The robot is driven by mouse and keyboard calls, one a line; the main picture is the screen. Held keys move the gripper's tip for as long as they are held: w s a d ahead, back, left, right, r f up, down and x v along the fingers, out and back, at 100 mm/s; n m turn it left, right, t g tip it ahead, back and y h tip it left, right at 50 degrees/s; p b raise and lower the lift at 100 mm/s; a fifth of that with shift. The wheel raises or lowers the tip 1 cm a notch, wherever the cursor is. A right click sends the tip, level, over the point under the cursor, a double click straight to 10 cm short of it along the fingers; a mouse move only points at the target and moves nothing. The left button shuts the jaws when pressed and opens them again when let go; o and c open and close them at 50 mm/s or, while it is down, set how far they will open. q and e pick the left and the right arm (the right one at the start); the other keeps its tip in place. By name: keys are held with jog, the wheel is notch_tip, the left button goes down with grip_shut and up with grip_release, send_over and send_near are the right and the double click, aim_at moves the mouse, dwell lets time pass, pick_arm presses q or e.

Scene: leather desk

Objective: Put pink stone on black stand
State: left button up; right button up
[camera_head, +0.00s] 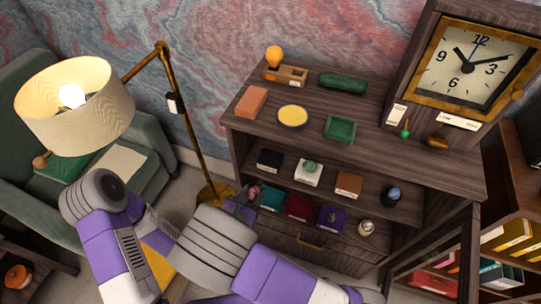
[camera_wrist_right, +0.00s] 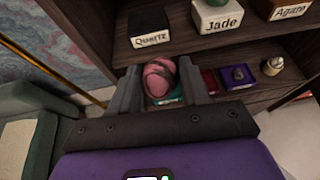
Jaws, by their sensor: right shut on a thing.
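The pink stone (camera_wrist_right: 159,77), pink with dark bands, sits between the two fingers of my right gripper (camera_wrist_right: 160,72) in the right wrist view. In the head view the pink stone (camera_head: 254,191) shows small at the tip of my right gripper (camera_head: 246,203), by the left end of the lower shelf. The black stand (camera_head: 269,160) is on the middle shelf at the left and its top looks bare. In the right wrist view the black stand (camera_wrist_right: 149,28) carries a "Quartz" label and is beyond the stone, apart from it. My left gripper is not in view.
A white stand (camera_head: 308,172) with a green stone and a brown stand (camera_head: 348,184) are right of the black one. Teal (camera_head: 271,196), red (camera_head: 299,207) and purple (camera_head: 331,219) stands are lower. The cabinet top (camera_head: 375,135) overhangs. A lamp (camera_head: 75,105) stands left.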

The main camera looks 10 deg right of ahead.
jog(key=shift+w+a+r+n+y, duration=0.15)
jog(key=shift+a+r, duration=0.15)
jog(key=shift+r, duration=0.2)
jog(key=shift+s+a+r+n+y, duration=0.15)
jog(key=shift+a+r, duration=0.15)
jog(key=shift+r, duration=0.2)
jog(key=b, duration=0.2)
send_over(269, 160)
jog(key=shift+s+a, duration=0.15)
jog(key=shift+s, duration=0.2)
jog(key=f, duration=0.2)
jog(key=f+b, duration=0.1)
jog(key=shift+w+f, duration=0.3)
jog(key=shift+r, duration=0.1)
jog(key=shift+f, duration=0.25)
jog(key=o, duration=1.1)
